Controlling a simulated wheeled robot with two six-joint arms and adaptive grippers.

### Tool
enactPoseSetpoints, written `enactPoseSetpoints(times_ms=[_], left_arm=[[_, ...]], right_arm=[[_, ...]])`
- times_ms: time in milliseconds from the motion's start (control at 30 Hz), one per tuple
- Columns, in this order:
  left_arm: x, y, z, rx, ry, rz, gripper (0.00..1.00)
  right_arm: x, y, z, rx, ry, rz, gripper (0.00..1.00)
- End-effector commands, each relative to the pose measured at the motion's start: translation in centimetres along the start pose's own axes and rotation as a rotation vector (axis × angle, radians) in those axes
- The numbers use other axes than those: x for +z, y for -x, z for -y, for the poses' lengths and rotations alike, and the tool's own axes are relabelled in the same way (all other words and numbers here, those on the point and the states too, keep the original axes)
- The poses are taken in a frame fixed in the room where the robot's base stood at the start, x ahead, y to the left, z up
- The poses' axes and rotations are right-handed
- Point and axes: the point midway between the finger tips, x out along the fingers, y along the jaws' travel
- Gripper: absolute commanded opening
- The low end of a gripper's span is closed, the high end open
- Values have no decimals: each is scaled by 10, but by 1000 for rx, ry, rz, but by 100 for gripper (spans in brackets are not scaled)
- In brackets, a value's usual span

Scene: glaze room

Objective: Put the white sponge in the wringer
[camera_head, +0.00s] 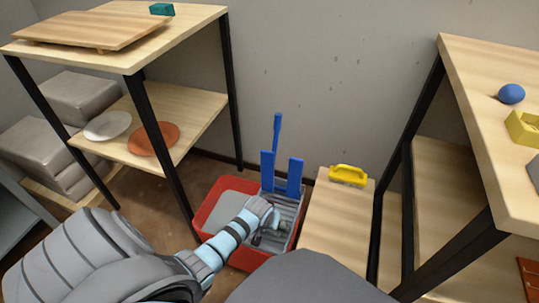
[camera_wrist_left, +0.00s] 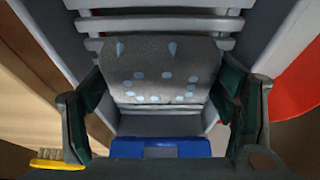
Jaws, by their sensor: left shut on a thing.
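The wringer (camera_head: 291,207) is a grey slatted basket with blue uprights and a tall blue handle, set in the right part of a red bucket (camera_head: 207,200). My left gripper (camera_head: 265,226) is low over the wringer. In the left wrist view, my left gripper (camera_wrist_left: 162,92) is shut on the sponge (camera_wrist_left: 160,60), a block that looks grey in the shade with pale spots. The wringer's slats (camera_wrist_left: 160,26) show behind the sponge. I cannot tell whether the sponge touches them. The gripper hides the sponge in the head view. My right gripper is out of view.
A low wooden stand (camera_head: 328,215) with a yellow brush (camera_head: 348,175) is right of the bucket. A wooden shelf unit (camera_head: 192,110) with plates stands at left. A wooden table (camera_head: 480,110) at right holds a blue ball (camera_head: 511,94) and a yellow tray (camera_head: 522,128).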

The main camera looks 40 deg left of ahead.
Motion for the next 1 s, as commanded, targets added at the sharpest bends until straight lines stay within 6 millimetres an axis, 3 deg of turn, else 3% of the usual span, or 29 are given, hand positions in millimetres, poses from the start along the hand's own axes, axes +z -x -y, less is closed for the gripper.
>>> enactPoseSetpoints(times_ms=[333, 367, 500, 900, 1000], left_arm=[[1, -3, -1, 0, 0, -1, 59], [1, -3, -1, 0, 0, -1, 80], [1, -3, -1, 0, 0, -1, 98], [0, 0, 0, 0, 0, -1, 98], [-1, 7, 0, 0, 0, 0, 98]], right_arm=[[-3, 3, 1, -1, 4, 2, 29], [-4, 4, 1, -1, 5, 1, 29], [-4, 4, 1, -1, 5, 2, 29], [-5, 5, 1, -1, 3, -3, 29], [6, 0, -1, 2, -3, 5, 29]])
